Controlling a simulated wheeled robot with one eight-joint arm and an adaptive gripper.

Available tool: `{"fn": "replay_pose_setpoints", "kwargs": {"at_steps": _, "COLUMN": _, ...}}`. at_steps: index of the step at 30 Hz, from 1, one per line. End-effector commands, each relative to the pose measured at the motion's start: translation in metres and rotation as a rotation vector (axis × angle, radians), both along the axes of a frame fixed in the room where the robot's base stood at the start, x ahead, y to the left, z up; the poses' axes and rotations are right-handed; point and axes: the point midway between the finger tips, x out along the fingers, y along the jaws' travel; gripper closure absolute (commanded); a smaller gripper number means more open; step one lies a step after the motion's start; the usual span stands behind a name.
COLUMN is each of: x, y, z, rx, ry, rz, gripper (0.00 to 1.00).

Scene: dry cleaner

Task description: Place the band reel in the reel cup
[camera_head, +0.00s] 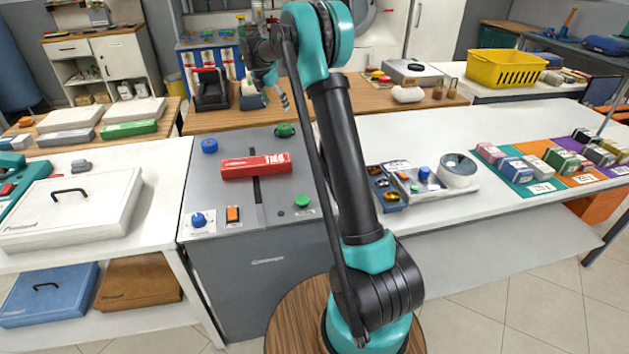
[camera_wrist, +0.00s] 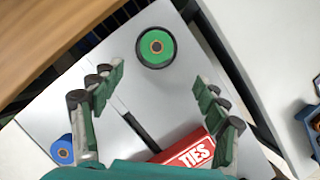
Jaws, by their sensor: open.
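A round green reel (camera_head: 285,130) with a dark rim stands at the back of the grey machine top. In the wrist view the green reel (camera_wrist: 168,36) faces up, with a brass-coloured centre, ahead of and between my fingers. A blue reel-like piece (camera_head: 209,146) stands at the machine's back left; it also shows in the wrist view (camera_wrist: 62,151). I cannot tell for certain which is the band reel. A round white cup (camera_head: 458,180) right of my arm may be the reel cup. My gripper (camera_head: 277,92) is open and empty, above the machine's back edge; its fingers (camera_wrist: 159,76) are spread.
A red TIES box (camera_head: 255,166) lies across the slot on the machine top (camera_head: 225,195). A blue knob (camera_head: 198,219) and green button (camera_head: 302,201) sit near its front. A small-parts tray (camera_head: 408,182) adjoins the white cup. The white counter behind it has free room.

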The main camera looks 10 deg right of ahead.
Motion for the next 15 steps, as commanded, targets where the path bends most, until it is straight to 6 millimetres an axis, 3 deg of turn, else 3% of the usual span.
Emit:
{"fn": "replay_pose_setpoints", "kwargs": {"at_steps": 5, "x": -0.054, "y": -0.02, "z": 0.004, "rx": 0.107, "ry": -0.07, "rz": -0.246, "gripper": 0.26}}
{"fn": "replay_pose_setpoints", "kwargs": {"at_steps": 15, "x": -0.217, "y": -0.058, "z": -0.015, "rx": 0.41, "ry": -0.229, "rz": -0.945, "gripper": 0.26}}
